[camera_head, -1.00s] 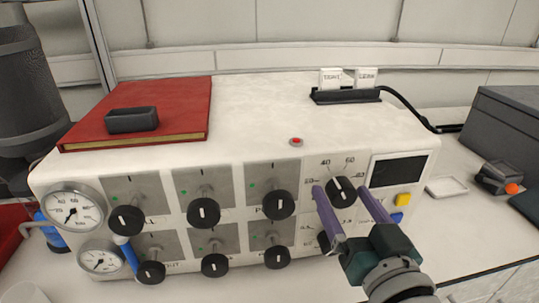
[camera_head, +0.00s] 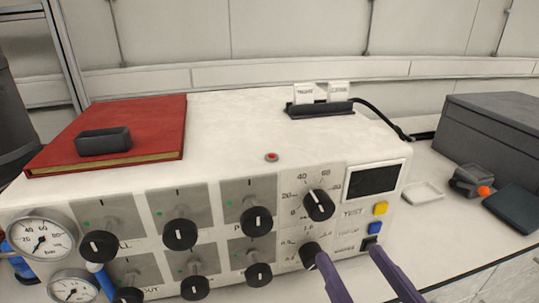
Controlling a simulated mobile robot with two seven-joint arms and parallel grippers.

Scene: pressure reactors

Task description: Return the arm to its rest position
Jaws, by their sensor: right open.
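My right gripper (camera_head: 357,262) shows at the bottom edge, right of centre. Its two purple fingers are spread apart with nothing between them. The fingers are in front of the lower right of the white control panel box (camera_head: 240,115). The left fingertip is close to the lower dial knob (camera_head: 310,254); I cannot tell whether they touch. The upper dial knob (camera_head: 319,205) stands clear of the gripper. The rest of my right arm is below the picture. My left gripper is not in view.
A red book (camera_head: 150,125) with a dark block (camera_head: 103,142) lies on the box. Gauges (camera_head: 42,238) are at its left. A black labelled holder (camera_head: 320,109) sits on top. A grey case (camera_head: 490,130) and a small white tray (camera_head: 422,193) are on the counter at right.

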